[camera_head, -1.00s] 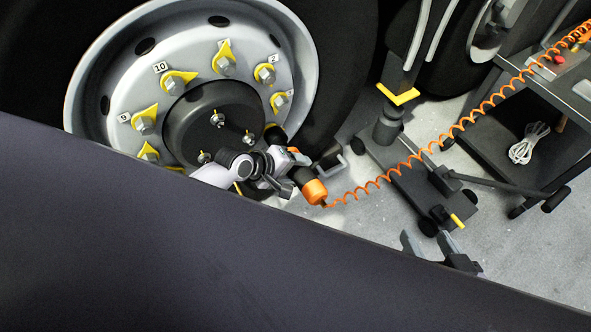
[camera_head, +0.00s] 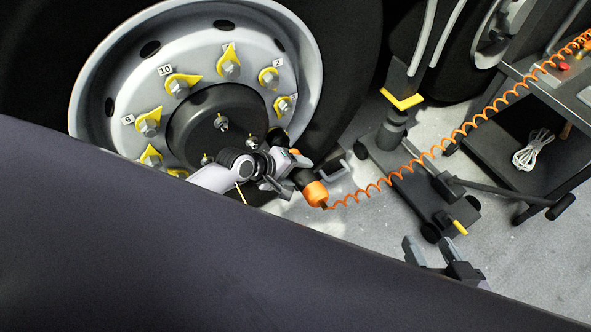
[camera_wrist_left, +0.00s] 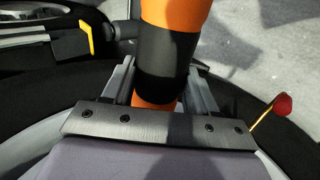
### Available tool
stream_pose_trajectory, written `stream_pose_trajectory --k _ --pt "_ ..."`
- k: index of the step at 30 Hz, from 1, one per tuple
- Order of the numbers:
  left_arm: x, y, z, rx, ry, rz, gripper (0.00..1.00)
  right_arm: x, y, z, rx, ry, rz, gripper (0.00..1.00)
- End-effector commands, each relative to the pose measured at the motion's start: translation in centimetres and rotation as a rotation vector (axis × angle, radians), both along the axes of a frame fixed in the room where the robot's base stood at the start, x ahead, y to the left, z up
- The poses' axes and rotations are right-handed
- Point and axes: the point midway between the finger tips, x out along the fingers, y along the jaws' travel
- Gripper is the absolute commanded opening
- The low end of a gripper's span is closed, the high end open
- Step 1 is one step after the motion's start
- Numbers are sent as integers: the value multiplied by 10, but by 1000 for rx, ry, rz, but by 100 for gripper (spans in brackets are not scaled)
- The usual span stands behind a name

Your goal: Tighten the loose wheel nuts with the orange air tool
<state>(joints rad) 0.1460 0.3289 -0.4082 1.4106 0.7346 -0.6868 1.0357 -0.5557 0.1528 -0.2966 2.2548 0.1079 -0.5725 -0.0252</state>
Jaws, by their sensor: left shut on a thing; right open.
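The truck wheel (camera_head: 92,95) has a pale rim and a dark hub (camera_head: 205,125). Several nuts (camera_head: 178,86) around the hub carry yellow pointers and number tags, such as 9 and 10. My left gripper (camera_head: 291,173) is shut on the orange air tool (camera_head: 316,194), low at the right of the hub. The tool's front end and any contact with a nut are hidden. In the left wrist view the tool's black and orange body (camera_wrist_left: 168,55) lies between the fingers. My right gripper (camera_head: 432,254) is open and empty over the floor at lower right.
An orange coiled hose (camera_head: 428,155) runs from the tool to a dark cart (camera_head: 520,110) at the right. A wheeled jack (camera_head: 410,180) with a long handle stands under the hose. A large dark surface covers the lower left. Bare floor (camera_head: 350,245) shows below the hose.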

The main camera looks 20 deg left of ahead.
Motion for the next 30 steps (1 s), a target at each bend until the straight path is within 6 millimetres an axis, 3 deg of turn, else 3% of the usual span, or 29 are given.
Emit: stream_pose_trajectory --k 30 --pt "10 7 6 -3 -16 5 0 1 0 0 2 -1 -4 63"
